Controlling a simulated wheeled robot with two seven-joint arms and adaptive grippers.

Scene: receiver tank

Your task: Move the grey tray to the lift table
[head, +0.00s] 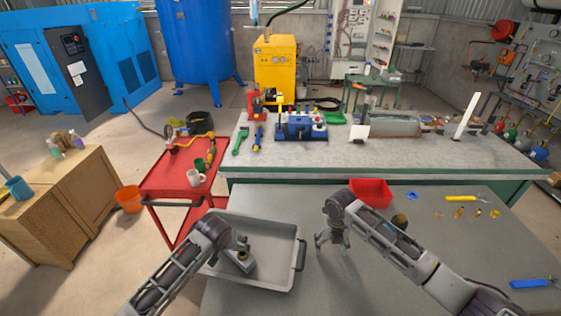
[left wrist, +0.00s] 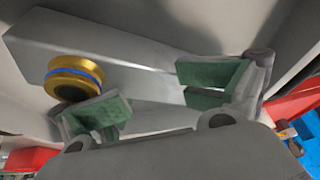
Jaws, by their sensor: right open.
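The grey tray (head: 284,218) lies at the left end of the near grey table. A grey block (head: 240,262) with a brass ring fitting stands in it. The block also shows in the left wrist view (left wrist: 130,65), with the brass fitting (left wrist: 75,78) and its blue band. My left gripper (head: 243,244) is over the tray by the block; in the left wrist view its green-padded fingers (left wrist: 158,92) are apart. My right gripper (head: 332,244) is open and empty, pointing down just right of the tray's handle (head: 300,255). No surface is clearly recognisable as the lift table.
The near table (head: 340,290) holds a red bin (head: 371,192), brass fittings (head: 460,212) and a blue-handled tool (head: 530,283). A red cart (head: 178,178) with mugs stands left of it. A long workbench (head: 400,152) runs behind. The near table's front middle is clear.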

